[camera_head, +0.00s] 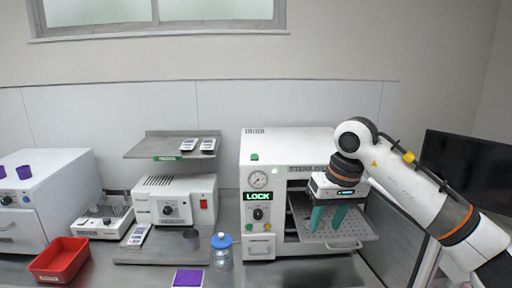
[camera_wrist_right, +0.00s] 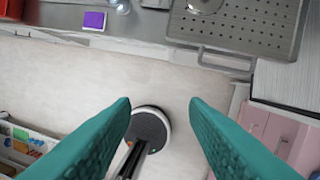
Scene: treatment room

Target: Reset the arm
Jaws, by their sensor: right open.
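My right gripper (camera_head: 327,219) has teal fingers and hangs in front of the white sterilizer (camera_head: 287,152), over its pulled-out perforated tray (camera_head: 372,237). The same gripper (camera_wrist_right: 160,105) shows in the right wrist view with its fingers wide apart and nothing between them. The tray (camera_wrist_right: 275,35) appears at the top right there, with a round metal object (camera_wrist_right: 205,4) on it at the upper edge. The sterilizer's display (camera_head: 258,196) reads LOCK. My left gripper is not in view.
A red bin (camera_head: 61,260), a blue-capped jar (camera_head: 222,252) and a purple pad (camera_head: 188,278) are on the counter. A white device (camera_head: 176,199) stands under a metal shelf (camera_head: 150,147). A dark monitor (camera_head: 470,165) is at the right.

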